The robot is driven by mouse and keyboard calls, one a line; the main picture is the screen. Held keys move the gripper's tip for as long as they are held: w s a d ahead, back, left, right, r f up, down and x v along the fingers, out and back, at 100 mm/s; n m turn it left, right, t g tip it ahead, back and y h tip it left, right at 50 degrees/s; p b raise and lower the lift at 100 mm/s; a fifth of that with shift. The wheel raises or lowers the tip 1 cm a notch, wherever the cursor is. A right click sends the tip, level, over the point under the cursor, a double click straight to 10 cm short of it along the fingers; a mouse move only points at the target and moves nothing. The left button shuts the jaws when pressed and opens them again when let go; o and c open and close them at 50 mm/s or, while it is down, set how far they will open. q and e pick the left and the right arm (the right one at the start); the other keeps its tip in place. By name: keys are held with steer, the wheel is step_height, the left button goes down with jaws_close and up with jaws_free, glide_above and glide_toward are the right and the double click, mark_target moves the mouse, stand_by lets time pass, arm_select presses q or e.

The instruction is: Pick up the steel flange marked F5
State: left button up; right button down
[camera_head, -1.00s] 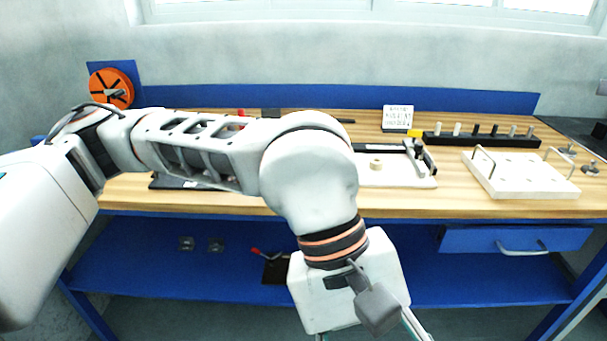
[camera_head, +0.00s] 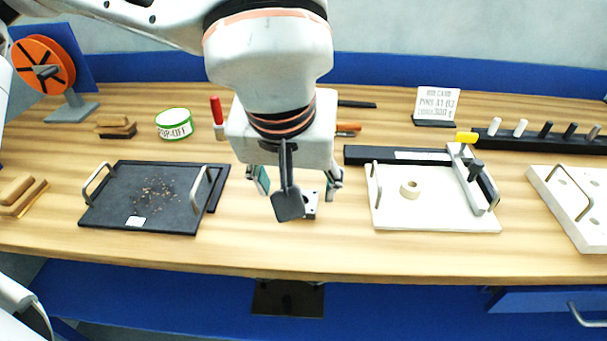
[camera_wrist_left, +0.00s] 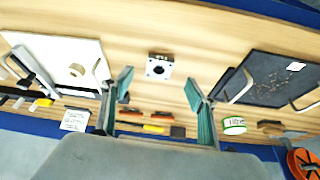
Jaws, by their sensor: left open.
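A small pale grey square block with a dark round bore, which looks like the steel flange (camera_wrist_left: 159,66), lies on the bare wood of the bench. Its mark is too small to read. In the head view the flange (camera_head: 311,207) is partly hidden behind my left wrist. My left gripper (camera_head: 298,183) hangs over the bench above the flange, fingers spread and empty. In the left wrist view the open fingers of the gripper (camera_wrist_left: 158,84) sit either side of the flange's line, with the flange ahead of the tips and apart from them.
A black tray (camera_head: 100,214) with two handles stands to the left, and a white tray (camera_head: 430,218) with a tape ring (camera_head: 410,189) to the right. Behind are a green-labelled roll (camera_head: 174,124), a red-handled tool (camera_head: 217,112) and a sign card (camera_head: 437,104). Bare wood surrounds the flange.

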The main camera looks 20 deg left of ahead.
mark_target(310, 198)
arm_select(q)
steer(key=shift+w+a+f, duration=0.1)
steer(key=shift+w+a, duration=0.15)
steer(key=shift+w, duration=0.3)
steer(key=shift+b+x, duration=0.35)
steer(key=shift+x, duration=0.85)
steer(key=b+x, duration=0.1)
steer(key=x, duration=0.3)
steer(key=shift+w+f, duration=0.1)
steer(key=shift+f, duration=0.1)
steer(key=shift+w+f, duration=0.15)
steer(key=shift+f, duration=0.05)
arm_select(e)
steer(key=shift+w+a, duration=0.45)
arm_select(q)
steer(key=shift+r, duration=0.1)
steer(key=c, duration=1.4)
arm_select(e)
steer(key=shift+s+d+f, duration=0.1)
steer(key=shift+s+f, duration=0.1)
